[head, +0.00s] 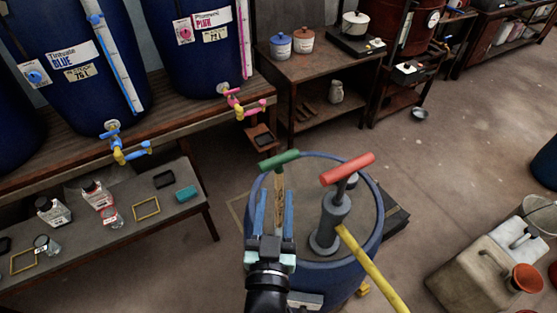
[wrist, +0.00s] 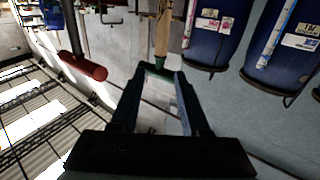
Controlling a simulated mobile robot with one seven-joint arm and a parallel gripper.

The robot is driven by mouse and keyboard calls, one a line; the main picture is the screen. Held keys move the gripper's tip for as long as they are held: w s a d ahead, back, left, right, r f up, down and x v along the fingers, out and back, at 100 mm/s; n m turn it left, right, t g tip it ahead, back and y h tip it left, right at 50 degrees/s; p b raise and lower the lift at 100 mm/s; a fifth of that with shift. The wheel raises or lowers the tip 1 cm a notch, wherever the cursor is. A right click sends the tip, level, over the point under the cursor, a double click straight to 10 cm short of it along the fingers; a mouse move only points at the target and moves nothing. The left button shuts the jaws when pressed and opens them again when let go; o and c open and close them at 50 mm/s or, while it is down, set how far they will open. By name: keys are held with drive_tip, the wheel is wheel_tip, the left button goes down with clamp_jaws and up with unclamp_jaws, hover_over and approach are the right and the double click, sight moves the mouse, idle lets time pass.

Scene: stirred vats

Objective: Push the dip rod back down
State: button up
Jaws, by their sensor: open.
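The dip rod has a green T-handle (head: 279,160) on a pale wooden stick (head: 279,188), which stands up out of the blue drum (head: 376,232) at its left side. The handle is well above the drum top. My gripper (head: 274,196) is open, with its blue fingers pointing away over the drum, one on each side of the stick in the head view. In the wrist view the green handle (wrist: 157,71) shows between the fingertips, with the wooden stick (wrist: 163,35) beyond it. I cannot tell whether a finger touches it. The stick's foot is hidden behind the gripper.
A grey hand pump (head: 331,222) with a red handle (head: 347,169) stands on the drum just right of the rod; a yellow hose (head: 372,268) runs from it. A low bench (head: 170,228) with bottles is at left, jerrycans (head: 480,270) at right.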

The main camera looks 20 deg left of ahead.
sight(279, 171)
drive_tip(key=p+x, duration=0.2)
drive_tip(key=x, duration=0.6)
drive_tip(key=shift+w+a, duration=0.1)
drive_tip(key=shift+w, duration=0.2)
clamp_jaws()
idle(1.1)
